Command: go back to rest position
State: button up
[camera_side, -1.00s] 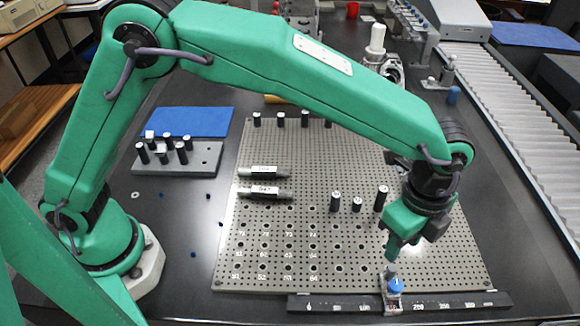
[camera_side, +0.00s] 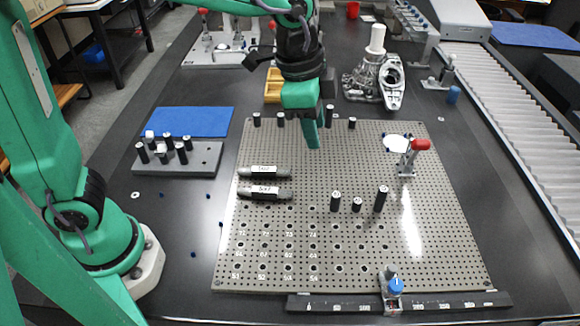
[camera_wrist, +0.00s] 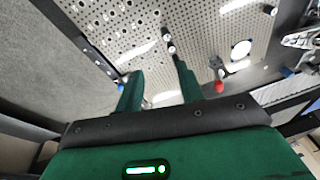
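My gripper (camera_side: 313,142) is raised above the back part of the perforated plate (camera_side: 350,165), fingers pointing down. In the side view its fingers overlap. In the wrist view my gripper (camera_wrist: 155,76) has two green fingers standing apart with nothing held between them. The plate with its holes (camera_wrist: 125,25) lies beyond the fingertips. The gripper hides part of the back row of black pins.
Black pins (camera_side: 357,204) stand on the plate, beside two labelled bars (camera_side: 265,193). A red-topped clamp (camera_side: 412,157) stands at the right. A blue-knobbed slider (camera_side: 394,290) sits on the front rail. Castings (camera_side: 368,78) and a yellow tray (camera_side: 272,86) stand behind.

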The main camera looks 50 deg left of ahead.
jog(key=s+a+n+t+y, duration=0.1)
jog(key=s+a+n+t, duration=0.2)
jog(key=s+a+n, duration=0.8)
jog(key=shift+s+a, duration=1.35)
jog(key=shift+a, duration=1.95)
jog(key=shift+o, duration=0.8)
jog(key=shift+r, duration=0.15)
